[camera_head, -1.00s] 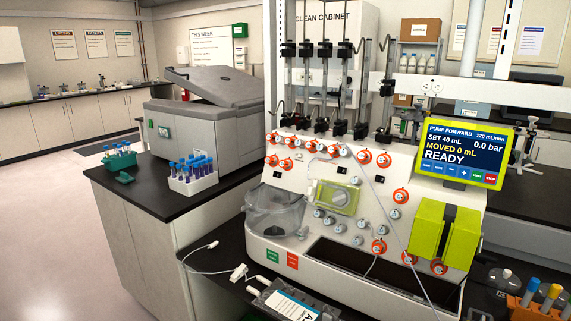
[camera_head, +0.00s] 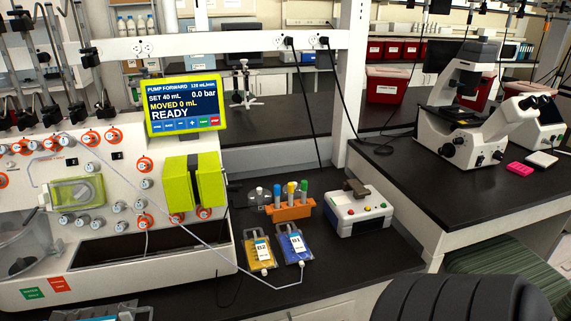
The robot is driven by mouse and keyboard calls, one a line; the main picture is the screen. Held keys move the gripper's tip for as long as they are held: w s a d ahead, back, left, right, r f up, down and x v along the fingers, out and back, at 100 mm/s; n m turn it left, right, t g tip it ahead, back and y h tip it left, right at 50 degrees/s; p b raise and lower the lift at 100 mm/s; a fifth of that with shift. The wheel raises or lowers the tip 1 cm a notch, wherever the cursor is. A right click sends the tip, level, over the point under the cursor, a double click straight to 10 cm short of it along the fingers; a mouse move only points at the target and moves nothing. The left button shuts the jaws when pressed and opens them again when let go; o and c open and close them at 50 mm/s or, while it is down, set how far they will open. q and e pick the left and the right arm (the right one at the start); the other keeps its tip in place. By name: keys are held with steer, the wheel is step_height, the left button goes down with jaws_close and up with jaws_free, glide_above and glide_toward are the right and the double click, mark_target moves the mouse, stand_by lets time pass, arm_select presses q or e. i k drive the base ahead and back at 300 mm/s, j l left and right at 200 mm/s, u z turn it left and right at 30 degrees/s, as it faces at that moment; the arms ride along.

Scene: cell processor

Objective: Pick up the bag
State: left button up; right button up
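Two labelled bags lie on the black bench right of the white cell processor (camera_head: 110,220). One is a yellow bag (camera_head: 256,260) marked B2. The other is a blue bag (camera_head: 293,246) marked B1, close beside it on the right. A thin tube runs from the processor's front to near the bags. A third flat item with a white label (camera_head: 98,314) is cut off at the bottom left; I cannot tell what it is. Neither of my grippers is in view.
Behind the bags stand an orange rack (camera_head: 290,210) with colored-cap tubes and a white device (camera_head: 357,210) with colored buttons. The processor's screen (camera_head: 187,104) reads READY. A microscope (camera_head: 475,105) stands on the right bench (camera_head: 430,180). A white post (camera_head: 349,90) rises between.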

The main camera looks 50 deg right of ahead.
mark_target(294, 248)
steer(key=l+z, duration=0.1)
steer(key=z, duration=1.5)
steer(key=j+z, duration=0.1)
steer(key=j, duration=0.3)
